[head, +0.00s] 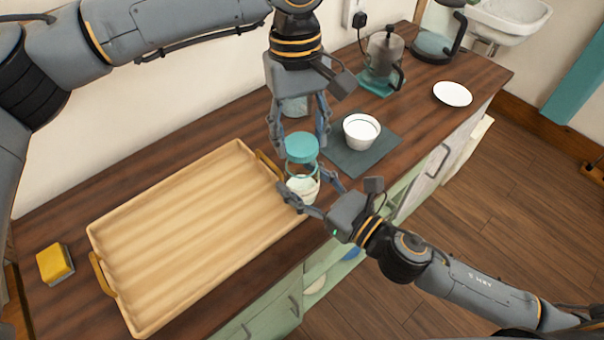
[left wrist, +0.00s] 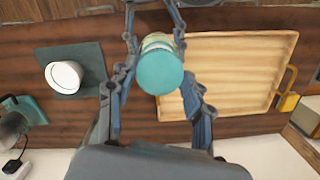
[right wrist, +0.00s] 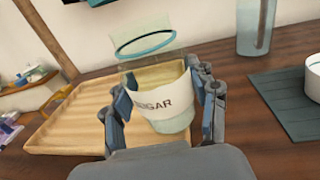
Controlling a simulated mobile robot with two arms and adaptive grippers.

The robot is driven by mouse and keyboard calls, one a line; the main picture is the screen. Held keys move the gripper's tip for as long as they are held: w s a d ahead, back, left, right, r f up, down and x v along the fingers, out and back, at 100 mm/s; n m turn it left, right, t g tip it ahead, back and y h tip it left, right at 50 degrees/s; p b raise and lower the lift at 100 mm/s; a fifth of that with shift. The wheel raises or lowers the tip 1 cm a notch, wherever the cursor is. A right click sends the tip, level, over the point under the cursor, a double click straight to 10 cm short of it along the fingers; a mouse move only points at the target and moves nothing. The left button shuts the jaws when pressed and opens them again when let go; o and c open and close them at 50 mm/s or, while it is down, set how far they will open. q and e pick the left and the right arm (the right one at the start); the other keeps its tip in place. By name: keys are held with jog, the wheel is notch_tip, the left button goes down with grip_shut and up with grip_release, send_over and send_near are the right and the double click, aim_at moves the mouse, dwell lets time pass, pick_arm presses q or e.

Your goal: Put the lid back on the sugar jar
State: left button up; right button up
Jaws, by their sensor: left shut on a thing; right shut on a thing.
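The teal lid (head: 301,148) is held level above the sugar jar, between the fingers of my left gripper (head: 299,143). The lid's round top faces the left wrist camera (left wrist: 160,73). The sugar jar (head: 303,187) is clear glass with a white label reading "SUGAR" and a teal ring near its top. It stands upright, and my right gripper (head: 312,200) is shut around its label. In the right wrist view the jar (right wrist: 166,108) shows no lid seated on its glass top. The exact gap between lid and jar is hard to tell.
A wooden tray (head: 103,238) lies left of the jar on the dark wood counter. A white bowl (head: 361,138) stands on a dark mat (head: 353,163) to the right. A French press (head: 384,50), white plate (head: 452,94) and yellow sponge (head: 54,262) are farther off.

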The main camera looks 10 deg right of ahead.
aim_at(301, 143)
dwell(0.5)
pick_arm(q)
jog(key=shift+f, duration=0.9)
jog(key=shift+f, duration=0.6)
